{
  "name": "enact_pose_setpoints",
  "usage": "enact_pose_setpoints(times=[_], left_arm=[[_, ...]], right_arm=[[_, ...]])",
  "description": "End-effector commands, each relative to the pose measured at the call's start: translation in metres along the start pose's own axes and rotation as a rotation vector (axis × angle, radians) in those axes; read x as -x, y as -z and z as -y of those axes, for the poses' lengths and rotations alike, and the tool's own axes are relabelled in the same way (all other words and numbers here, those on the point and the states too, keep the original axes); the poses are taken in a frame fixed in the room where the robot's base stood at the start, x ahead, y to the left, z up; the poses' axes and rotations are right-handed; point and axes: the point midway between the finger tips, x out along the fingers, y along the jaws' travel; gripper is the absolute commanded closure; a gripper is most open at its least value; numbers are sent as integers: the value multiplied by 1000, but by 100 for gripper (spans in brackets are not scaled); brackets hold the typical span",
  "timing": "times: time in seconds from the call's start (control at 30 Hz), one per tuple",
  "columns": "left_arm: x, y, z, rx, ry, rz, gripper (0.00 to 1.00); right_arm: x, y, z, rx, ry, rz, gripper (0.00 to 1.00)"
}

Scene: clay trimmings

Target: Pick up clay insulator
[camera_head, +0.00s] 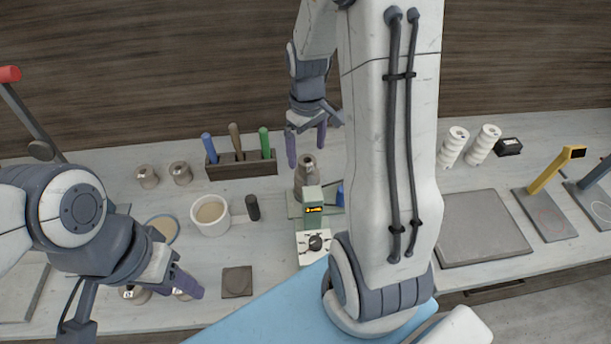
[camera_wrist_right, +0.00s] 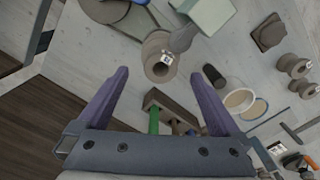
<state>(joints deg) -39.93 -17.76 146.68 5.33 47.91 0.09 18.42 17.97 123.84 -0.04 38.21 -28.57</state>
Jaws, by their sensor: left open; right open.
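Several grey-brown clay insulators, shaped like spools, are on the bench. One (camera_head: 306,174) stands at the green-grey device in the head view. In the right wrist view this insulator (camera_wrist_right: 157,52) carries a white label and lies just beyond my fingertips. My right gripper (camera_head: 306,143) is open and empty above and behind it; its purple fingers (camera_wrist_right: 160,78) are spread apart. Two more insulators (camera_head: 148,177) (camera_head: 181,173) stand at back left. My left gripper (camera_head: 180,283) is open at lower left, over two insulators (camera_head: 131,294) that it partly hides.
A wooden tool holder (camera_head: 240,165) stands behind a cream-filled cup (camera_head: 210,215) and a black cylinder (camera_head: 253,207). White ribbed insulators (camera_head: 453,147) and a grey slab (camera_head: 483,228) are at right. My right arm hides the bench's middle.

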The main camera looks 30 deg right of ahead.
Motion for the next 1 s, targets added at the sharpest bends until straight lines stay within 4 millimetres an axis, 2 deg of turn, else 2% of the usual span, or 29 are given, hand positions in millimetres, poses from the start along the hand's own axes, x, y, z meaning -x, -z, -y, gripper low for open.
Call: enact_pose_setpoints(times=[0.1, 0.37, 0.63, 0.77, 0.97, 1.0], left_arm=[[3, 0, 0, 0, 0, 0, 50], [9, 0, -1, 0, 0, 0, 50], [20, 1, -1, 1, 0, 0, 50], [21, 1, -2, 1, 0, 0, 50], [20, 1, -2, 1, 0, 0, 50], [20, 1, -2, 1, 0, 0, 50]], right_arm=[[-18, -1, 1, 1, 3, 5, 0], [-38, -1, 2, 2, 2, 3, 0], [-74, -3, 2, 2, 2, 3, 0], [-82, -2, 1, 2, 0, 0, 0], [-82, -2, 1, 2, 0, -1, 0], [-82, -2, 1, 1, 0, -1, 12]])
